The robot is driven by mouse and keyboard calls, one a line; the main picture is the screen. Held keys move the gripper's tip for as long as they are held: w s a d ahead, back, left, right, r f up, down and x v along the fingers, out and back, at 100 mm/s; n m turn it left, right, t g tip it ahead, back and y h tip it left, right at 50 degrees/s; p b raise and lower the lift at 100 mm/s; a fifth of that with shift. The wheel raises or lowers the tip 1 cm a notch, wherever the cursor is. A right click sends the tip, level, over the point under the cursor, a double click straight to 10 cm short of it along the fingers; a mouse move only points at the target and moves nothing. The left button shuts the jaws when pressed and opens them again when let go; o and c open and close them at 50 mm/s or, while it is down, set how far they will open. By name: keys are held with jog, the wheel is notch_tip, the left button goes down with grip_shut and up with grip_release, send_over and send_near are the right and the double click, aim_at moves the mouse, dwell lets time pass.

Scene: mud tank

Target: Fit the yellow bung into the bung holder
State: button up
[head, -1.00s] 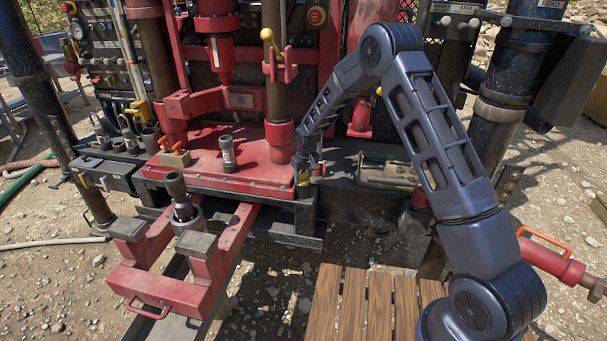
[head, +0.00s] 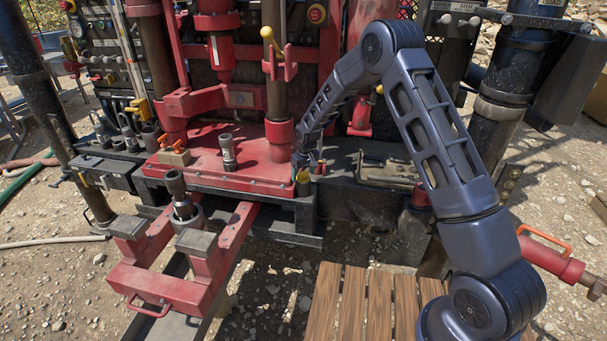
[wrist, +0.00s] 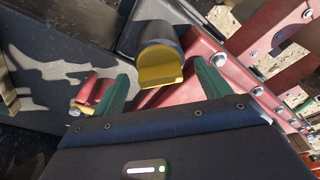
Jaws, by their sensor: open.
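The yellow bung (wrist: 160,68) shows in the wrist view at the end of a dark grey round holder (wrist: 158,36). Its flat yellow end faces my gripper; how deep it sits is hidden. My gripper (wrist: 163,88) is open, with one green finger on each side of the bung and a gap to each. It holds nothing. In the head view the bung (head: 303,177) is a small yellow spot at the right end of the red deck, just below my gripper (head: 308,165). The holder is hard to make out there.
A red post (head: 280,140) stands close behind my gripper. In the wrist view, a red part with a brass-coloured end (wrist: 80,106) lies left of the left finger.

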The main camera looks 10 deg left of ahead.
notch_tip(320, 180, up, 10)
jog(key=s+d, duration=0.1)
dwell(0.4)
jog(key=shift+d+r, duration=0.1)
jog(key=s+d+r+m+t, duration=0.15)
jog(key=s+d+r, duration=0.25)
jog(key=d+r, duration=0.95)
jog(key=s+d+r+m, duration=0.35)
jog(key=d+r, duration=0.75)
jog(key=d, duration=0.5)
jog(key=s+d+r+m+t+h, duration=0.15)
jog(key=s+d+r, duration=0.35)
jog(key=s+d, duration=0.8)
jog(key=s+d+m, duration=0.1)
jog(key=s+d, duration=0.2)
jog(key=s, duration=0.4)
jog(key=s+d+f+m, duration=0.1)
jog(key=s+d+m, duration=0.1)
jog(key=s+d, duration=0.2)
jog(key=s, duration=0.3)
jog(key=shift+s, duration=0.2)
jog(key=shift+f, duration=0.1)
jog(key=shift+c, duration=0.3)
